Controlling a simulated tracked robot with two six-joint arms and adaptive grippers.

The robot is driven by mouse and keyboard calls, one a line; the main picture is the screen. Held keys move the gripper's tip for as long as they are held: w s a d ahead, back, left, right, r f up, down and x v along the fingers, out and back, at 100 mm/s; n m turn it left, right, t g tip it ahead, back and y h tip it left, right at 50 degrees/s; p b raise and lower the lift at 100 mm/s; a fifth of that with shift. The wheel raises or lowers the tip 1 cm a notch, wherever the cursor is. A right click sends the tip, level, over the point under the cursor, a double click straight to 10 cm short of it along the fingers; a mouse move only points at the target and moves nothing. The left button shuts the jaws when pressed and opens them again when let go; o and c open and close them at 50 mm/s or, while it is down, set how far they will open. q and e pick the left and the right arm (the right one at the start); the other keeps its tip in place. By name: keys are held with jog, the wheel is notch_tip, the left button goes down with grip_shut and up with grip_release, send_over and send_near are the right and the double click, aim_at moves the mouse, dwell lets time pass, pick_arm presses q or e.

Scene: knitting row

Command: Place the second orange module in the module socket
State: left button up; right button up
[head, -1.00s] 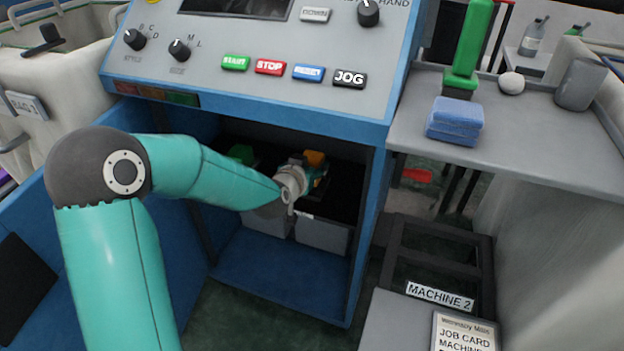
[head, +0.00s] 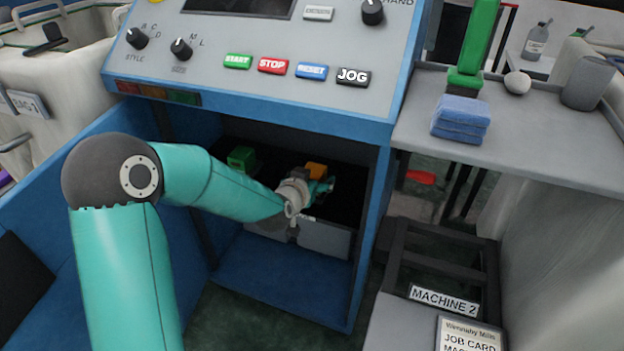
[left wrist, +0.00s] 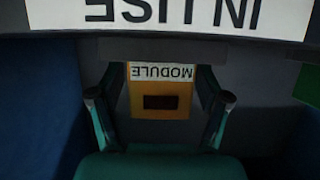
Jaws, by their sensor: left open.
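The orange module (head: 316,170) is in the open bay of the blue machine in the head view. In the left wrist view the orange module (left wrist: 160,113) has an upside-down MODULE label and a dark window. My left gripper (head: 324,188) is at the module in the bay. In the left wrist view its open fingers (left wrist: 160,97) stand on either side of the module, with visible gaps. I cannot tell the module socket apart in the dark bay. My right gripper is not in view.
A green block (head: 241,158) sits left in the bay. Grey boxes (head: 325,238) are below it. An upside-down IN USE sign (left wrist: 170,14) is close above the module in the wrist view. The control panel (head: 210,72) overhangs the bay. A grey shelf (head: 540,130) stands right.

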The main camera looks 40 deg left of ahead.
pick_arm(q)
jog(key=shift+r, duration=0.15)
jog(key=p+v, duration=0.2)
jog(key=v, duration=1)
jog(key=s+d+f+g+h, duration=0.25)
jog(key=d+f, duration=0.25)
jog(key=f, duration=0.5)
jog(key=s+d+f+g+h, duration=0.1)
jog(key=d+f+g+h, duration=0.15)
jog(key=d+f, duration=0.5)
jog(key=s+d+f+g+h, duration=0.1)
jog(key=s+d+f+g, duration=0.2)
jog(key=s+f, duration=0.4)
jog(key=s+d+f+g+h, duration=0.1)
jog(key=s+d+f+g, duration=0.3)
jog(key=f, duration=0.5)
jog(key=s+d, duration=0.2)
jog(key=s, duration=0.1)
jog(key=shift+m, duration=0.3)
jog(key=shift+s+d+f, duration=0.1)
jog(key=shift+s, duration=0.05)
